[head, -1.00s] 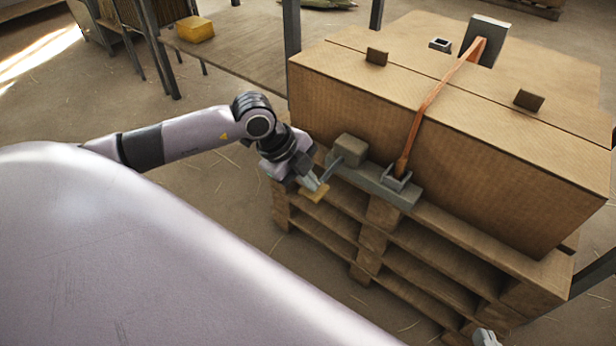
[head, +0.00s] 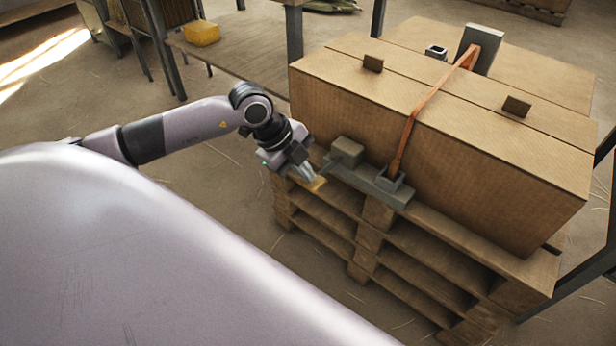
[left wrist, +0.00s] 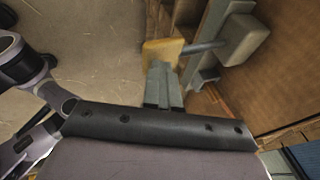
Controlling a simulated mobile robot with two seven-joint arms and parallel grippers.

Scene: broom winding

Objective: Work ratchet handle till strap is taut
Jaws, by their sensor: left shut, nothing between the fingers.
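The ratchet is a grey base (head: 378,188) with a blocky housing (head: 347,152) on the pallet ledge, against the cardboard box (head: 450,165). Its thin handle rod ends in a yellow-brown grip (head: 318,185); the grip also shows in the left wrist view (left wrist: 160,52), with the rod (left wrist: 205,46) running right to the housing. The orange strap (head: 412,118) rises from a bracket on the base, over the box, to a grey upright plate (head: 484,50). It looks straight. My left gripper (head: 312,178) is shut and empty, its tips beside the grip; contact is unclear. My right gripper is out of view.
The box stands on a wooden pallet (head: 376,212). A bench with a yellow block (head: 201,33) stands behind left. The floor left of the pallet is open.

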